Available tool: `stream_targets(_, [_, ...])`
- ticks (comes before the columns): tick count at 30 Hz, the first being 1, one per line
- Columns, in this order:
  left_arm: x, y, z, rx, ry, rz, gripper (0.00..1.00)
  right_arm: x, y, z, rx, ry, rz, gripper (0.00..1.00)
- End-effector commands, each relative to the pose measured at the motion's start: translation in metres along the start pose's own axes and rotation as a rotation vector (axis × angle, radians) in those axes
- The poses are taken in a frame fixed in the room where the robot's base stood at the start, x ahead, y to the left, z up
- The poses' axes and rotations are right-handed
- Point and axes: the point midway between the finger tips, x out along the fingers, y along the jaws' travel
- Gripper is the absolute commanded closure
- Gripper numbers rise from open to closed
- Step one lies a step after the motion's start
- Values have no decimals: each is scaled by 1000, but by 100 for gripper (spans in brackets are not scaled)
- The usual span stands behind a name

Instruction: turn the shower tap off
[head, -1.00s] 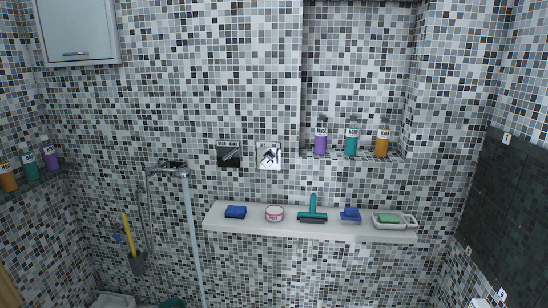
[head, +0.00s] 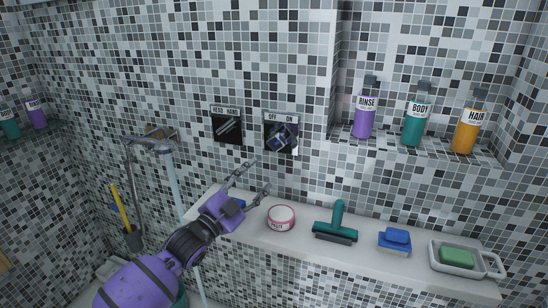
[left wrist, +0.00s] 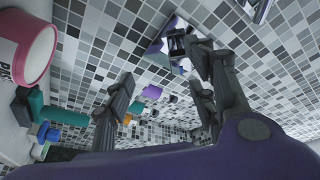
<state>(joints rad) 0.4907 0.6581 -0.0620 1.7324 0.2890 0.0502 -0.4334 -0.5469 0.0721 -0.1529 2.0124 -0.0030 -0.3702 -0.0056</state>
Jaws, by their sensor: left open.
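The shower tap (head: 282,133) is a shiny square plate on the tiled wall, labelled OFF and ON, with a dark lever knob. I cannot tell exactly which way its lever points. My left gripper (head: 259,175) is open and empty, below and slightly left of the tap, apart from it, above the white ledge (head: 360,258). In the left wrist view the tap plate (left wrist: 177,40) shows at the upper middle, beyond the open gripper (left wrist: 162,63), with one finger partly overlapping it. My right gripper is not in view.
A second dark plate (head: 227,125) is left of the tap. A pink-and-white tub (head: 281,217), teal squeegee (head: 337,222), blue sponge (head: 394,241) and soap dish (head: 484,272) sit on the ledge. Another blue sponge is partly hidden behind my gripper. Bottles stand in the niche at right.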

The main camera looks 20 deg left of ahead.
Motion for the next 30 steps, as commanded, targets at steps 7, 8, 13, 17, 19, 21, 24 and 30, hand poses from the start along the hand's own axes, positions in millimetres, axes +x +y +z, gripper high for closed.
stream_targets(7, [32, -29, -21, 49, 61, -37, 48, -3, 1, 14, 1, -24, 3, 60])
stream_targets(8, [36, -30, -21, 49, 62, -37, 48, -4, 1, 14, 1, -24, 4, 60])
stream_targets(13, [64, -31, -24, 47, 62, -38, 48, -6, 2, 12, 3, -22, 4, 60])
stream_targets(17, [83, -31, -24, 47, 60, -37, 48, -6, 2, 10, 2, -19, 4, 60])
stream_targets(19, [91, -31, -24, 47, 60, -36, 48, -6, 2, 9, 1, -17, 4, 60])
stream_targets(21, [95, -30, -24, 48, 59, -35, 48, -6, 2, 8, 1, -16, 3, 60])
stream_targets(24, [99, -30, -24, 48, 58, -35, 48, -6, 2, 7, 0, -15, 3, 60])
stream_targets(30, [99, -30, -24, 47, 58, -34, 48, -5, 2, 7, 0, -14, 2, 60])
